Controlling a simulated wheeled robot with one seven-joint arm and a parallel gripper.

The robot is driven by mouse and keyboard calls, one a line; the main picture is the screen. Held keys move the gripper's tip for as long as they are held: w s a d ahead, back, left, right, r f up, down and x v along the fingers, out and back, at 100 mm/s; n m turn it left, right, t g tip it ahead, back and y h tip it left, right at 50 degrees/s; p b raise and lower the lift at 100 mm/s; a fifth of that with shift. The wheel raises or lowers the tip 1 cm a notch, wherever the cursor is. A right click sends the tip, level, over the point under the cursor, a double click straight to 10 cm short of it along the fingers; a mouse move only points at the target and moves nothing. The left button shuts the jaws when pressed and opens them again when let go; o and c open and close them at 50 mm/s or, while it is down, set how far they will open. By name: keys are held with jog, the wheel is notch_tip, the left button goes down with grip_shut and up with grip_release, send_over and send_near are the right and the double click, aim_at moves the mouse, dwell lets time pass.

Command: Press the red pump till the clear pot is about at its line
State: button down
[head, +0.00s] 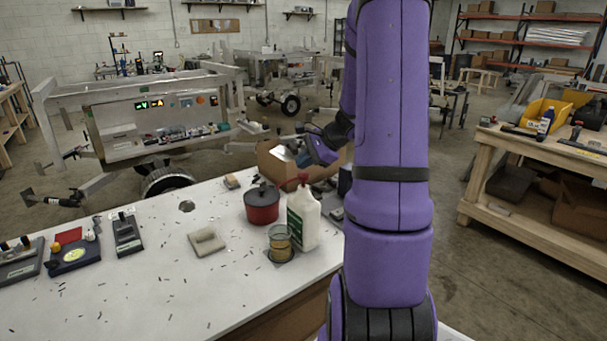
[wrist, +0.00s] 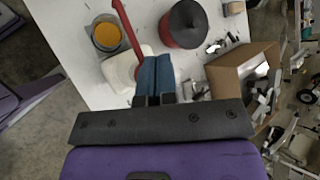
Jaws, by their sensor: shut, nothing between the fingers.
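A white bottle (head: 303,218) with a green label stands on the white table, and its red pump (head: 303,178) is on top. In the wrist view the red pump (wrist: 130,32) shows as a long red spout reaching past the clear pot. The clear pot (head: 281,243) stands beside the bottle on a dark pad. It holds amber liquid, also seen from above in the wrist view (wrist: 107,35); its line cannot be made out.
A dark red lidded pot (head: 262,205) stands behind the bottle. A beige block (head: 207,242) and black devices (head: 127,235) lie to the left. The table's front middle is mostly clear, with small dark scraps.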

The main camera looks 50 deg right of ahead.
jog(key=shift+r, duration=0.25)
jog(key=shift+r, duration=2.4)
jog(key=s+a+r+n+g, duration=0.2)
jog(key=a+r+n, duration=0.25)
jog(key=a, duration=0.55)
jog(key=s+a+r+n+g, duration=0.25)
jog(key=a+n, duration=0.35)
jog(key=a, duration=0.4)
jog(key=s+a+r+n+t+h, duration=0.1)
jog(key=s+a+r+n+h, duration=0.3)
jog(key=s+a+n, duration=0.6)
jog(key=s+n, duration=0.1)
jog(key=s, duration=0.2)
jog(key=shift+s+a, duration=0.25)
jog(key=shift+s, duration=0.05)
jog(key=shift+t, duration=0.25)
